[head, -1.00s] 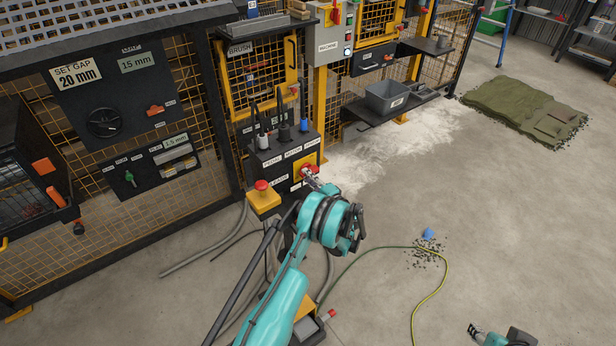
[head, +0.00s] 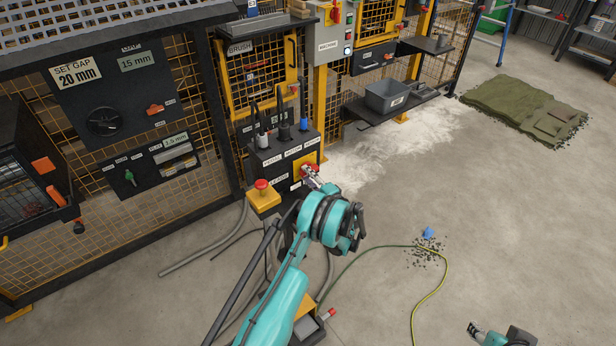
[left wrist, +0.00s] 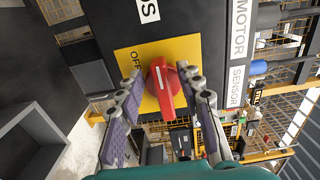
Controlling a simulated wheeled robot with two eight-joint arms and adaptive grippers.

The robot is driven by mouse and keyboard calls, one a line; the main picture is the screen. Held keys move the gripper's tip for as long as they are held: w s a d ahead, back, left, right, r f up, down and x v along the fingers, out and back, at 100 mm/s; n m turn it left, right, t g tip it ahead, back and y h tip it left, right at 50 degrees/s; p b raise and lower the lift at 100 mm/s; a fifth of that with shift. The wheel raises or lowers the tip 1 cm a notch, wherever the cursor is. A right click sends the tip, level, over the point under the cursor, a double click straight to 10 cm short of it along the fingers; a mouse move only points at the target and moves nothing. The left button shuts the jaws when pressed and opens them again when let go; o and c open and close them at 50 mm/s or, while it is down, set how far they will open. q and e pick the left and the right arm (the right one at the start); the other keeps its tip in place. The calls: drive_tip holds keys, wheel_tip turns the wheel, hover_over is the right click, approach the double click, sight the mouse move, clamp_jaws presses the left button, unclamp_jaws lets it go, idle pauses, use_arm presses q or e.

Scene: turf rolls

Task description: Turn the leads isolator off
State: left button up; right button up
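The leads isolator is a red rotary knob (left wrist: 162,85) on a yellow plate (left wrist: 128,58) marked OFF, on the dark box's front. In the left wrist view the knob's grip bar points down and slightly right; OFF is at its upper left. My left gripper (left wrist: 160,76) has its fingers apart, one on each side of the knob, with visible gaps. In the head view my left gripper (head: 312,178) is at the yellow plate (head: 299,168) and largely hides the knob. My right gripper (head: 474,331) is low at the right, small and partly cut off.
A red emergency button on a yellow box (head: 263,196) stands just left of the isolator. Several plugs and cables top the dark box (head: 270,158). A grey bin (head: 386,97) sits on a shelf at the right. A green hose (head: 440,285) crosses the open floor.

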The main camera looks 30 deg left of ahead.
use_arm(q)
drive_tip(key=v, duration=1.2)
